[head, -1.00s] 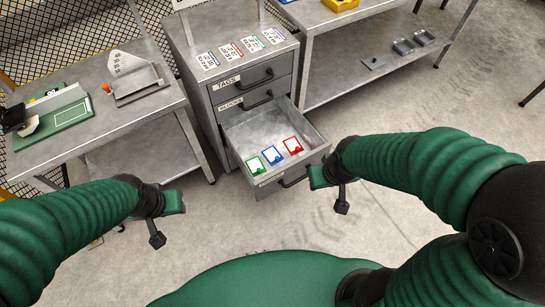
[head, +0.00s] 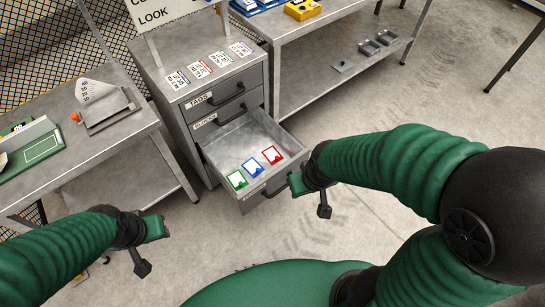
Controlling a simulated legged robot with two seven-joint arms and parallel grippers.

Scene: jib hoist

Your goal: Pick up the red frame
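The red frame (head: 272,155) lies flat in the open drawer (head: 286,138), the rightmost of three small frames with white centres. The blue frame (head: 252,167) and the green frame (head: 236,180) lie beside it to the left. My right gripper (head: 310,195) is at the drawer's front right corner, its green and black fingers apart with nothing between them. It overlaps the corner in the picture; I cannot tell whether it touches. My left gripper (head: 148,247) is open and empty over the floor, left of and nearer than the drawer.
The grey cabinet (head: 180,128) has shut drawers above the open one and several tag cards (head: 200,68) on top. A workbench (head: 140,125) stands left, a shelved table (head: 310,85) behind right. Floor (head: 440,100) at right is clear.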

